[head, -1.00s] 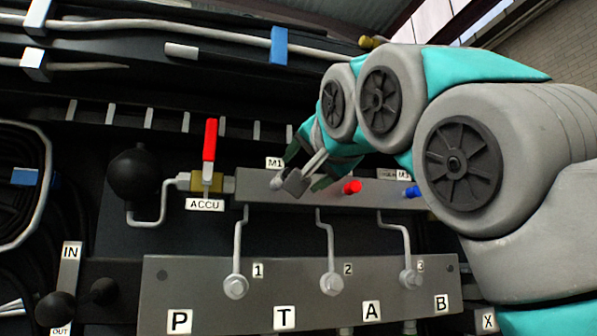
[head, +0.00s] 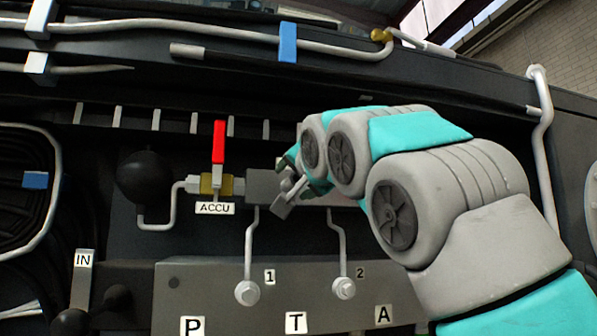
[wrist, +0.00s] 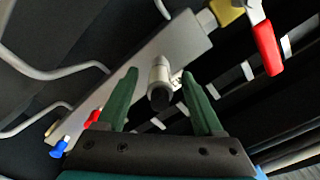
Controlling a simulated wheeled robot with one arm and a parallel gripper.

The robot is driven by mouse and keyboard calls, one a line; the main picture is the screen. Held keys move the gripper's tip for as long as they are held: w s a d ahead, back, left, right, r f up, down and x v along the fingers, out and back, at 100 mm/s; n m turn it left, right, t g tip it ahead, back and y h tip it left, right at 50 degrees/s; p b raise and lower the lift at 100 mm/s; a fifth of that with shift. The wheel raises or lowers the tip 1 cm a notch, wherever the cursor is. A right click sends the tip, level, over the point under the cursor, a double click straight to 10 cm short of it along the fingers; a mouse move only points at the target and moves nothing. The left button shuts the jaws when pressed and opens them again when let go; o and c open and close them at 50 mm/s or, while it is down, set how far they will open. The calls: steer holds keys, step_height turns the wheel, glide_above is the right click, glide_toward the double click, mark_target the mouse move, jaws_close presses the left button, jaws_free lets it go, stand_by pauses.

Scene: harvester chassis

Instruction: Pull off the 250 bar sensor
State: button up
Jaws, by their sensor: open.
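A silver cylinder with a black end (wrist: 160,85) stands out from the grey manifold block (wrist: 150,50) in the wrist view. I cannot read a pressure marking on it, so I cannot tell if it is the 250 bar sensor. My open gripper (wrist: 160,75) has one dark green finger on each side of the cylinder, with gaps visible. A red fitting (wrist: 93,118) and a blue fitting (wrist: 60,148) sit farther along the block.
A red valve handle (head: 219,142) stands left of my gripper above the ACCU label (head: 215,208). A black ball (head: 145,177) is farther left. Bent pipes (head: 250,240) run down to a lower block (head: 210,285) marked P, T and A.

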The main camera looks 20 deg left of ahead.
jaws_close()
stand_by(0.5)
stand_by(0.6)
stand_by(1.0)
steer(key=shift+s+d, duration=0.1)
steer(key=shift+s, duration=0.1)
stand_by(0.4)
steer(key=b+v, duration=0.2)
steer(key=v, duration=0.1)
steer(key=shift+s+d, duration=0.2)
steer(key=shift+s, duration=0.05)
stand_by(0.3)
